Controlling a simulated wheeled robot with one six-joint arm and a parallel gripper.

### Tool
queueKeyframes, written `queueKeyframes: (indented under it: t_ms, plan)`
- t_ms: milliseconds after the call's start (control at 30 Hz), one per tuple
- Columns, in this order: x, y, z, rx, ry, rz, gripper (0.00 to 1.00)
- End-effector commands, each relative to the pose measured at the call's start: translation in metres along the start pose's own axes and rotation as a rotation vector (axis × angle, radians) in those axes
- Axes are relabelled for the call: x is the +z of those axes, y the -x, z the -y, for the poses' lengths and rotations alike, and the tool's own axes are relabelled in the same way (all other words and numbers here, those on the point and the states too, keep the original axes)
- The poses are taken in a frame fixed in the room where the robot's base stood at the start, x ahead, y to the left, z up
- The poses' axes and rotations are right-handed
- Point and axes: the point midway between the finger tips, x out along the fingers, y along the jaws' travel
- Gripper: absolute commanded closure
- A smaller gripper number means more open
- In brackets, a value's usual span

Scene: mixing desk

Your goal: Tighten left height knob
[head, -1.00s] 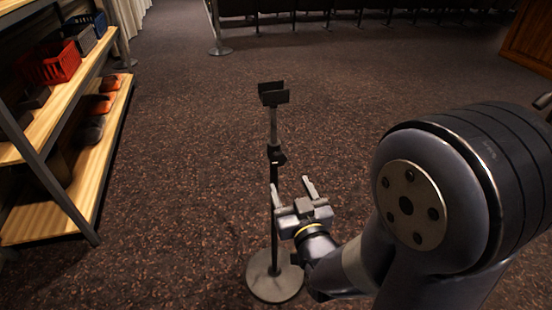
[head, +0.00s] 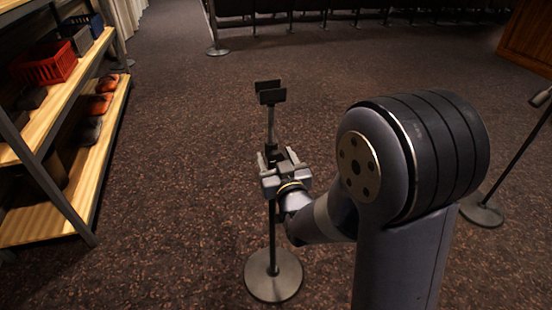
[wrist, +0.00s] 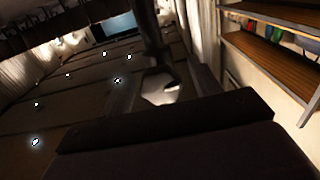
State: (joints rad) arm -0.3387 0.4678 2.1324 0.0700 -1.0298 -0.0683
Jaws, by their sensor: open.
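A dark stand with a round base (head: 273,276) and a U-shaped cradle (head: 270,93) on top stands upright in the middle of the head view. Its height knob, at the pole's collar, is largely hidden by my gripper in that view. My gripper (head: 277,156) is open, with its fingers pointing up the picture at collar height. In the wrist view, the dark pole (wrist: 149,30) runs down to a pale, glossy part (wrist: 160,88) between the two fingers, perhaps the knob. I cannot tell whether the fingers touch it.
A wooden shelf unit (head: 62,190) with a red basket (head: 48,68) and orange items stands at the left. A second stand's base (head: 482,209) is at the right, beyond my arm. Open carpet lies around the middle stand; seats line the back.

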Motion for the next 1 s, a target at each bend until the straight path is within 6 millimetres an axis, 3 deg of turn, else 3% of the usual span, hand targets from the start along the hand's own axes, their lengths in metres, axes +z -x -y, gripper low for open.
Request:
queueKeyframes:
  t_ms: [67, 600, 1000]
  plan:
    - [-0.0001, 0.0001, 0.0000, 0.000, 0.000, 0.000, 0.41]
    - [-0.0003, 0.0004, 0.0000, 0.000, 0.000, -0.001, 0.85]
    - [0.0005, 0.0001, 0.0003, 0.000, -0.135, -0.002, 0.86]
